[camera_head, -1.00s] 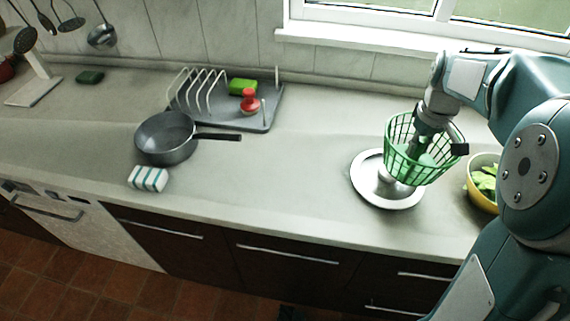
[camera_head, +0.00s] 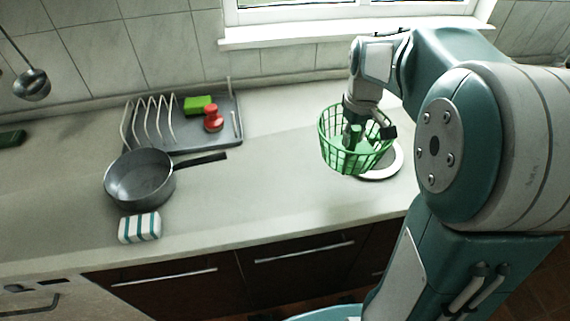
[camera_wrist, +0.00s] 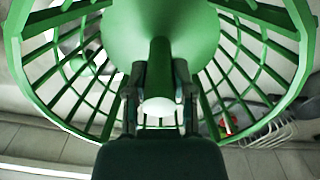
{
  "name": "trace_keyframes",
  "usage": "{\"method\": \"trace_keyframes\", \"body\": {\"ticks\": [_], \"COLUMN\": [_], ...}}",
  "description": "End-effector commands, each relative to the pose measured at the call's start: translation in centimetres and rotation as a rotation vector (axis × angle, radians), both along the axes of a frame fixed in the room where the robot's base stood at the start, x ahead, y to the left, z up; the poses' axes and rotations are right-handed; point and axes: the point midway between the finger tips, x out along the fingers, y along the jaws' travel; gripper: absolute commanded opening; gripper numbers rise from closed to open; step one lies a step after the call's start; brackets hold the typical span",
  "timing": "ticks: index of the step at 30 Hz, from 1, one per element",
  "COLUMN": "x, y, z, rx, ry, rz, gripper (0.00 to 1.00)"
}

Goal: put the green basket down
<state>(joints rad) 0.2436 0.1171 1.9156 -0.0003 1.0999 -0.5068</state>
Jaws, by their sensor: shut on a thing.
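The green basket (camera_head: 337,156) is an open slatted bowl with a solid round middle and a central post. My gripper (camera_head: 355,134) reaches down into it and is shut on the post, as the wrist view (camera_wrist: 160,95) shows. The basket (camera_wrist: 205,35) seems roughly upright and appears held above the counter; its exact height is hard to tell. In the head view it covers the left part of a round silver stand (camera_head: 398,160). The stand's middle is hidden behind the basket.
A dark pan (camera_head: 138,180) and a striped cloth (camera_head: 139,228) lie at left. The counter (camera_head: 260,185) between pan and basket is clear. My arm hides the right side.

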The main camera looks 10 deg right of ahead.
Motion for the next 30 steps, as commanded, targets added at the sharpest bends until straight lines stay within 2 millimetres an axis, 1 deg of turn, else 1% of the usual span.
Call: {"method": "trace_keyframes", "body": {"ticks": [2,9,13,14,15,18,21,26,29,30], "x": [0.8,4.4,6.4,6.7,7.1,8.1,8.9,9.5,9.9,10.0], "y": [0.8,5.0,6.9,7.3,7.6,8.5,9.1,9.5,10.1,10.2], "z": [-0.6,-2.8,-4.0,-4.4,-5.3,-7.0,-8.2,-9.1,-10.0,-10.5], "rx": [0.000,-0.006,-0.006,-0.006,-0.006,-0.006,-0.006,-0.004,-0.006,-0.006], "ry": [0.002,0.003,0.004,0.004,0.005,0.005,0.002,0.001,0.002,0.003], "rz": [0.003,0.006,0.005,0.005,0.004,0.004,0.002,0.001,0.002,0.001], "gripper": [0.00,0.00,0.00,0.00,0.00,0.00,0.00,0.00,0.00,0.00]}}
